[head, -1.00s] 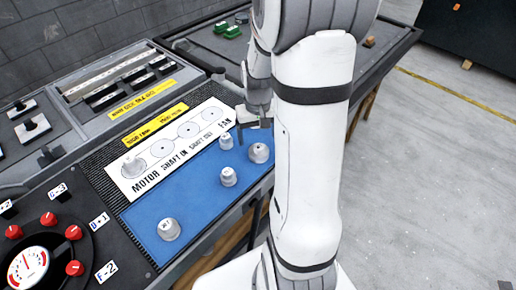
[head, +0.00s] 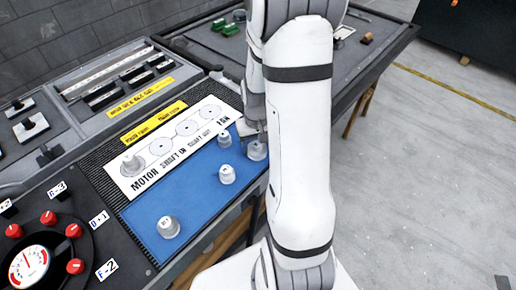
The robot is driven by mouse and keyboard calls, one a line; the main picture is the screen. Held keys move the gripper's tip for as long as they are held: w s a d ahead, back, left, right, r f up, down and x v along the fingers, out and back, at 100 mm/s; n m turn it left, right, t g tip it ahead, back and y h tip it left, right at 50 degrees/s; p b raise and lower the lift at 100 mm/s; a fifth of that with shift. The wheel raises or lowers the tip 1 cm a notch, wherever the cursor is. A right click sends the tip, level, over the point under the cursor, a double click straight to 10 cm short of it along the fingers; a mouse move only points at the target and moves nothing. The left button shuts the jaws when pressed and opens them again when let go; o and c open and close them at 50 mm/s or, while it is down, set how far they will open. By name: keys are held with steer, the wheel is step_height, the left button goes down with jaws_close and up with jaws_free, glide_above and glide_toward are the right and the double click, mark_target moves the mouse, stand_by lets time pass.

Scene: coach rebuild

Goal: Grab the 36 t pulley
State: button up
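Several grey pulleys stand on the blue mat (head: 200,200): one at its front left (head: 168,227), one near its middle (head: 227,174), one at its back edge (head: 225,141) and one at its right end (head: 257,151). Another pulley (head: 133,165) stands on the left circle of the white strip. The tooth marks on their tops are too small to read, so I cannot tell which is 36 t. My gripper (head: 252,133) points down right at the right-end pulley, overlapping its upper part. My arm partly hides the gripper, and its finger gap is unclear.
The white strip (head: 178,148) with printed circles lies behind the mat. A dial with red knobs (head: 30,262) is at the front left. Slotted racks (head: 130,85) stand at the back left. A dark table with green parts (head: 222,27) extends behind my arm.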

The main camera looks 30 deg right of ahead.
steer(key=c, duration=0.6)
steer(key=shift+o, duration=0.2)
